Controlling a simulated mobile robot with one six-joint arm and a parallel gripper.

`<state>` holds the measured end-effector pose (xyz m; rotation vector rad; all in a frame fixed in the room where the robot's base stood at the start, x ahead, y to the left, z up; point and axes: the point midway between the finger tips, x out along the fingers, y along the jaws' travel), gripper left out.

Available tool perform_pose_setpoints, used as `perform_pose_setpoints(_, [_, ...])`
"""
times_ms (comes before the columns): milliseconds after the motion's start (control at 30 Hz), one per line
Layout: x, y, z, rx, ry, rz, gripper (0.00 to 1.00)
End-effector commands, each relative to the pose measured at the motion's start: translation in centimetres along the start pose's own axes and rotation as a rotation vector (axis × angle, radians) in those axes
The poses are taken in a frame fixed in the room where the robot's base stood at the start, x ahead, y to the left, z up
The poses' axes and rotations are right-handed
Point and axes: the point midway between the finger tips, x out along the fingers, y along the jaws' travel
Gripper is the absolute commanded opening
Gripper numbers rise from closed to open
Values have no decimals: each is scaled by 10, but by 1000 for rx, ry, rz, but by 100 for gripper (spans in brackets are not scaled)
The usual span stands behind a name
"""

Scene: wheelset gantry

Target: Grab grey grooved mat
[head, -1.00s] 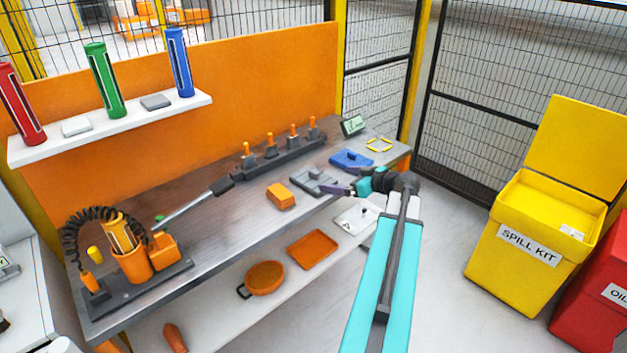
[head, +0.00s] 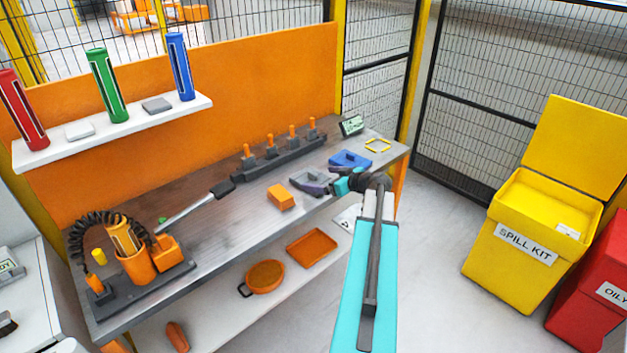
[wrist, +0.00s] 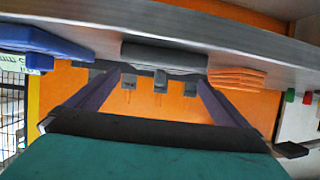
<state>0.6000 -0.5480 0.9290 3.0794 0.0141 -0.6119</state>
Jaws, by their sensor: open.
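A grey piece that looks like the mat (head: 298,179) lies on the workbench between a blue piece and an orange block. In the wrist view, the grey mat (wrist: 165,58) sits just ahead, centred between my fingers; its grooves are hard to make out. My gripper (head: 312,180) is open at the mat's right side, with its purple fingers reaching to the mat's edges. In the wrist view, my gripper (wrist: 158,78) has one finger on each side of the mat, with nothing held. I cannot tell whether the fingers touch it.
The blue piece (head: 350,160) lies close behind the mat, and the orange block (head: 280,197) lies close in front. A dark rack with orange-topped pegs (head: 280,156) runs along the bench's back. A lower shelf holds an orange tray (head: 312,247). A yellow spill bin (head: 520,245) stands right.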

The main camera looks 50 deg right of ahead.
Motion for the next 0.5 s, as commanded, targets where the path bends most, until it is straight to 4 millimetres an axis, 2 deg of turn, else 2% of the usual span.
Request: perform_pose_setpoints(500, [6,1,-1,1,-1,-1,100])
